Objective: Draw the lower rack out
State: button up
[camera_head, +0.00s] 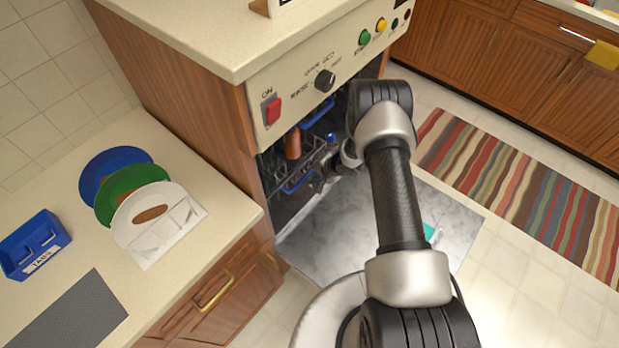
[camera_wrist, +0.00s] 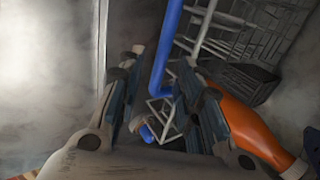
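The dishwasher stands open, its door (camera_head: 345,228) folded down flat. The lower rack (camera_head: 281,186) is inside the dishwasher, with a blue handle bar (camera_head: 297,182) along its front. My gripper (camera_head: 318,180) reaches into the opening close to that bar, partly hidden by my arm. In the wrist view, my gripper's two fingers (camera_wrist: 160,78) are apart. A blue bar (camera_wrist: 164,60) runs between the fingertips, with wire rack behind it. I cannot tell whether either finger touches the bar.
An upper blue handle (camera_head: 317,112) sits above. An orange item (camera_head: 293,143) stands in the opening; an orange object (camera_wrist: 248,128) shows beside my right finger. Plates (camera_head: 150,215) and a blue box (camera_head: 36,245) lie on the left counter. A striped rug (camera_head: 530,195) lies right of the door.

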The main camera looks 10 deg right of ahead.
jog(key=shift+x, duration=1.05)
jog(key=shift+c, duration=0.6)
grip_shut()
